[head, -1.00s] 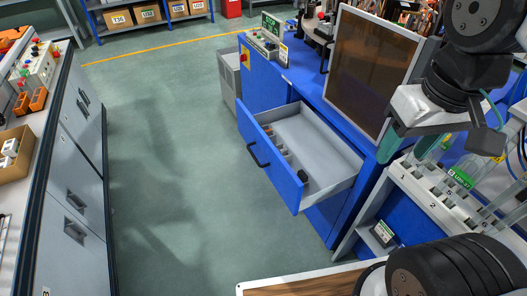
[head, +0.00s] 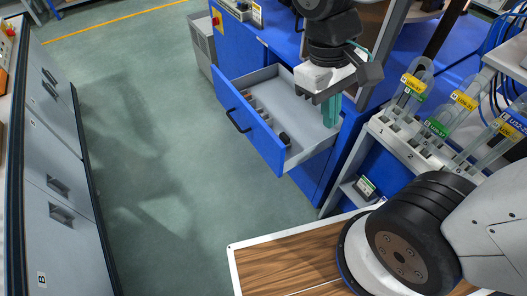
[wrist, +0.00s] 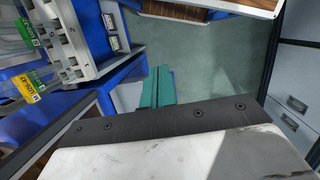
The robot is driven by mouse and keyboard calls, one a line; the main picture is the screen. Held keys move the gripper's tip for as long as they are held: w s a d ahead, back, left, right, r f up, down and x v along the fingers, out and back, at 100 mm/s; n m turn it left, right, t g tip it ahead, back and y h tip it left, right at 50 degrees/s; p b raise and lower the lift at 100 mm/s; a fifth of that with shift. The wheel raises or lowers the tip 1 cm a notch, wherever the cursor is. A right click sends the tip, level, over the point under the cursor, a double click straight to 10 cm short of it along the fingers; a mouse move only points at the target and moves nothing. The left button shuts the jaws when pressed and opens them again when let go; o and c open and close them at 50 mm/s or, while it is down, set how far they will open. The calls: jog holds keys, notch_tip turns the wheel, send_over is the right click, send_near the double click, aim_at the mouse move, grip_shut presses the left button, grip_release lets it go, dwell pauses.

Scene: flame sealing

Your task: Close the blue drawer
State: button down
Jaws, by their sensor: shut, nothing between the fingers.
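The blue drawer (head: 252,122) is pulled out from the blue cabinet (head: 246,50). Its front has a black handle (head: 238,121). Inside its grey tray lie small parts along the front side, among them a black piece (head: 284,138). My gripper (head: 331,112) has teal fingers and is shut and empty. It is over the right part of the open drawer in the head view; I cannot tell whether the fingertips touch the drawer. In the wrist view the teal fingers (wrist: 157,87) point away over the floor, beside a grey and blue edge.
A rack of labelled tubes (head: 408,139) stands to the right of the drawer. A wooden-topped surface (head: 285,255) is at the front. Grey cabinets (head: 55,170) line the left side. The green floor (head: 165,140) between is clear.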

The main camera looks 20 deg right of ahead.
jog(key=w+a+f+n+t+h, duration=0.2)
jog(key=w+a+f+n+h, duration=0.2)
jog(key=a+f+n, duration=0.6)
jog(key=w+a+f+n+t+h, duration=0.1)
jog(key=w+a+f+n+h, duration=0.4)
jog(key=f, duration=0.9)
jog(key=n+t+y, duration=0.2)
send_near(273, 156)
notch_tip(273, 156, down, 4)
jog(key=d, duration=0.2)
jog(key=w, duration=0.1)
jog(key=shift+w+d+f, duration=0.1)
jog(key=shift+d+f, duration=0.15)
jog(key=shift+d, duration=0.15)
jog(key=shift+w+d, duration=0.15)
jog(key=shift+d, duration=0.35)
